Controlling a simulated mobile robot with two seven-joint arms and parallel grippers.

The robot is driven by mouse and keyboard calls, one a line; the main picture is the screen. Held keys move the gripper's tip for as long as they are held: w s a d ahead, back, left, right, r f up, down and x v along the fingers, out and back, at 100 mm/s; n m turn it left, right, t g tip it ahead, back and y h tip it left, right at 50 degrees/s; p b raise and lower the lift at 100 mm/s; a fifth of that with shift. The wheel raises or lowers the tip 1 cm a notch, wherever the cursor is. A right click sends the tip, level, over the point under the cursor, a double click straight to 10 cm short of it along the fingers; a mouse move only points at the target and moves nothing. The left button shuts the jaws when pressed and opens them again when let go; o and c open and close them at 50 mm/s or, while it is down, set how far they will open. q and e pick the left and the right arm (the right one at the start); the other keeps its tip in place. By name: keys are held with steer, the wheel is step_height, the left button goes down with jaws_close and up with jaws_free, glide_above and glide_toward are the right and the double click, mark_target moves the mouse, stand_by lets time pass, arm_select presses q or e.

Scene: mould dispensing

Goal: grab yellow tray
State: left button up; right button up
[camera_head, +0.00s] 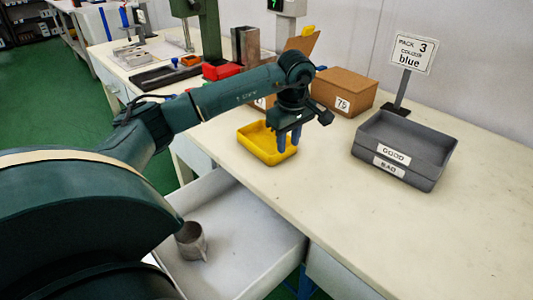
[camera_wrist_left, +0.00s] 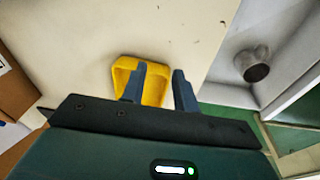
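The yellow tray (camera_head: 257,146) sits on the cream worktop near its front edge, above a pulled-out drawer. It is also in the left wrist view (camera_wrist_left: 155,88), partly hidden by a finger and the gripper body. My left gripper (camera_head: 288,142) points down at the tray's right side in the head view. Its two blue fingers are apart. In the left wrist view the left gripper (camera_wrist_left: 160,88) has one finger over the tray and the other beyond its side, with a tray wall between them. I cannot tell whether they touch it. My right gripper is not in view.
A grey GOOD/BAD bin (camera_head: 405,150) stands to the right, with a sign (camera_head: 412,53) reading "Pack 3 colour blue" behind it. A cardboard box (camera_head: 345,92) is behind the gripper. The open drawer (camera_head: 235,240) holds a metal cup (camera_head: 191,241).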

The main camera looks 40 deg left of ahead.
arm_select(q)
steer(key=s+a+r+y, duration=0.1)
steer(key=a+r+y, duration=0.25)
steer(key=a, duration=0.45)
steer(key=b, duration=0.2)
glide_above(252, 143)
steer(key=d, duration=0.2)
steer(key=shift+n+g, duration=0.3)
steer(key=f, duration=0.5)
steer(key=shift+s+a+f, duration=0.15)
steer(key=shift+s+f, duration=0.05)
steer(key=shift+f, duration=0.05)
steer(key=x, duration=0.5)
steer(key=shift+w+f, duration=0.15)
steer(key=shift+f, duration=0.3)
steer(key=shift+c, duration=0.5)
jaws_close()
steer(key=shift+h, duration=0.25)
